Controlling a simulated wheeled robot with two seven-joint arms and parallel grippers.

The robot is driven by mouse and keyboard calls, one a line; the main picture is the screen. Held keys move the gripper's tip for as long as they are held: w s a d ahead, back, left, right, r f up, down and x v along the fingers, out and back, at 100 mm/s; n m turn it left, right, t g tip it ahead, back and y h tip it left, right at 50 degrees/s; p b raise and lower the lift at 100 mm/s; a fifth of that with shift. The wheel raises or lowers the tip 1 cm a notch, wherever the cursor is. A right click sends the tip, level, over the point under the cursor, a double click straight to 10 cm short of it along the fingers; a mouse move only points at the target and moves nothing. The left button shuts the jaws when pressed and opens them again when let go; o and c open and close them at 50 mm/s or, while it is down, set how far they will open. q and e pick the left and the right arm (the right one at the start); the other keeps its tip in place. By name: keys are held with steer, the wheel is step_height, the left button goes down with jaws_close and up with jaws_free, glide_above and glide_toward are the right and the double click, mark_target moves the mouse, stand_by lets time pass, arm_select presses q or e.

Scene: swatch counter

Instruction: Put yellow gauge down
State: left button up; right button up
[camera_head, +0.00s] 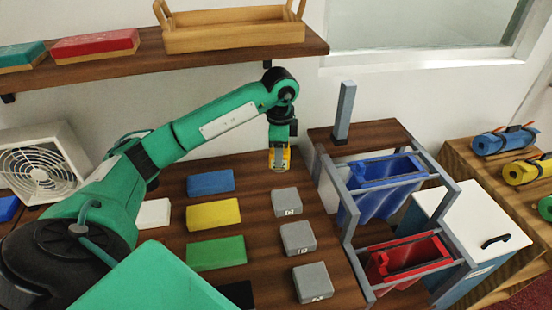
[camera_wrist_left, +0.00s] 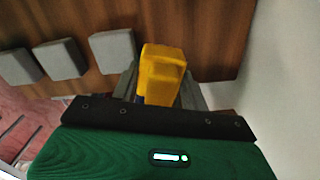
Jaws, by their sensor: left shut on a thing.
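The yellow gauge (camera_wrist_left: 162,75) is a small blocky yellow piece held between the fingers of my left gripper in the left wrist view. In the head view the yellow gauge (camera_head: 279,159) shows at the tip of my left gripper (camera_head: 280,150), over the far part of the wooden counter (camera_head: 262,240). The left gripper is shut on it and points down. I cannot tell whether the gauge touches the counter. My right gripper is not in view.
Blue (camera_head: 211,182), yellow (camera_head: 213,214) and green (camera_head: 216,253) swatches lie left of several grey blocks (camera_head: 286,201). A grey post (camera_head: 344,112) and a rack with blue (camera_head: 384,185) and red (camera_head: 408,259) bags stand right. A shelf (camera_head: 190,58) hangs behind.

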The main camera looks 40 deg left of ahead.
arm_select(q)
steer(key=w+a+f, duration=0.1)
steer(key=w+a+f+p, duration=0.1)
steer(key=f, duration=0.1)
steer(key=shift+w+a+f, duration=0.25)
steer(key=shift+a, duration=0.1)
step_height(320, 180, down, 3)
steer(key=shift+a+p, duration=0.1)
steer(key=shift+p, duration=0.5)
steer(key=shift+w+f, duration=0.1)
steer(key=shift+f, duration=0.4)
steer(key=o, duration=0.9)
steer(key=shift+r, duration=0.4)
step_height(320, 180, up, 3)
steer(key=shift+f+b, duration=0.2)
steer(key=shift+b, duration=0.15)
steer(key=shift+r+b, duration=0.3)
steer(key=shift+r, duration=1.95)
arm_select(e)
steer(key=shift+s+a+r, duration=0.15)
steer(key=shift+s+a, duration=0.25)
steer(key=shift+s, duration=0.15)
